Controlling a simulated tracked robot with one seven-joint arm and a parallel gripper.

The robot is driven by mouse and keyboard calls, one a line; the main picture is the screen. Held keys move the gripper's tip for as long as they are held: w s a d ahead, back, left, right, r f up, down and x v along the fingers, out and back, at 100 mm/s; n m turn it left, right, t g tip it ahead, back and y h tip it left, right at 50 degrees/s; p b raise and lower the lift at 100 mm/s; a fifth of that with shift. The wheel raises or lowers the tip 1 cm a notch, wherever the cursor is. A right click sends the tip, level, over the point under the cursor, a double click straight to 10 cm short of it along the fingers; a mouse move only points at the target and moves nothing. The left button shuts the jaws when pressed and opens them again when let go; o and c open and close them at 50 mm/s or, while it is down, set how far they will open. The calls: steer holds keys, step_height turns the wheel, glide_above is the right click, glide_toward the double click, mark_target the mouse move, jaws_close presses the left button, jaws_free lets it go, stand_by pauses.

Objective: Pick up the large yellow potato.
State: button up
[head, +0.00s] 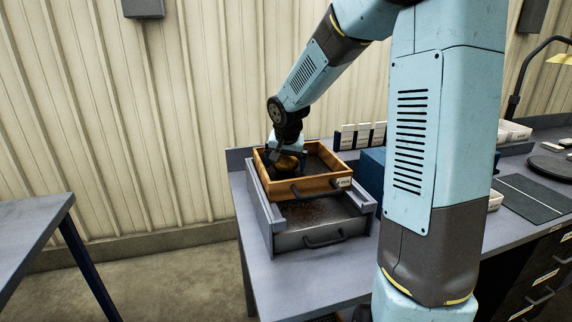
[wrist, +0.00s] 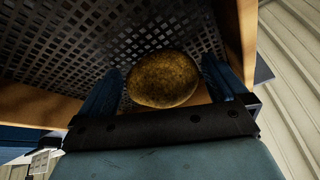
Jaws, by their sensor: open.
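The large yellow potato (wrist: 164,79) lies on the dark perforated bottom of a wooden-framed sieve tray. In the wrist view it sits between the two blue fingers of my gripper (wrist: 163,88), with the left finger a small gap away and the right finger close to its side. In the head view the potato (head: 287,163) shows partly below my gripper (head: 286,160), which reaches down into the tray. My gripper is open around the potato. I cannot tell whether either finger touches it.
The wooden sieve tray (head: 318,187) rests on a grey metal drawer unit (head: 318,228) on the bench (head: 262,272). Its raised walls surround my gripper. A blue box (head: 371,170) stands to the right. Another table (head: 30,222) is at the left, with open floor between.

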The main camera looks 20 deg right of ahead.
steer(key=c, duration=1.1)
steer(key=shift+r, duration=0.1)
